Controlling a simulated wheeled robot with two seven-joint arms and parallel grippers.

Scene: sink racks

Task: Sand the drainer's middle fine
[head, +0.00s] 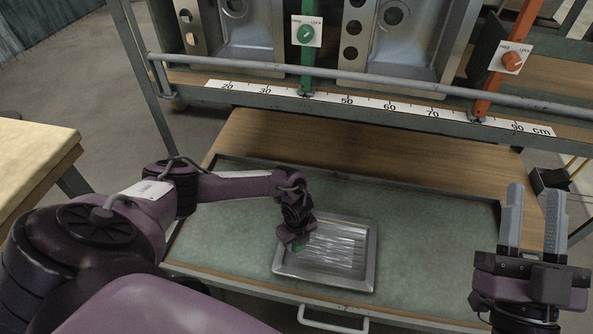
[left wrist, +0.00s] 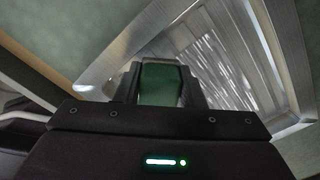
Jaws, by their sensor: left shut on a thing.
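The drainer (head: 367,256) is a square metal tray with a raised rim and a ribbed middle. It lies on the green mat, and bright scratch-like streaks show across its middle. My left gripper (head: 299,246) is over the left part of the drainer, shut on a small green block (left wrist: 160,86). The left wrist view shows the block between the fingers, with the streaked drainer (left wrist: 240,50) behind it. Whether the block touches the metal I cannot tell. My right gripper (head: 533,220) is at the right, fingers apart, empty, pointing up and away from the drainer.
The green mat (head: 430,225) is bare around the drainer, on a wooden bench with a front handle (head: 333,320). Behind it is a rack with sinks, a centimetre scale (head: 380,103), a green post (head: 308,60) and an orange post (head: 505,70). A wooden table (head: 30,155) stands at left.

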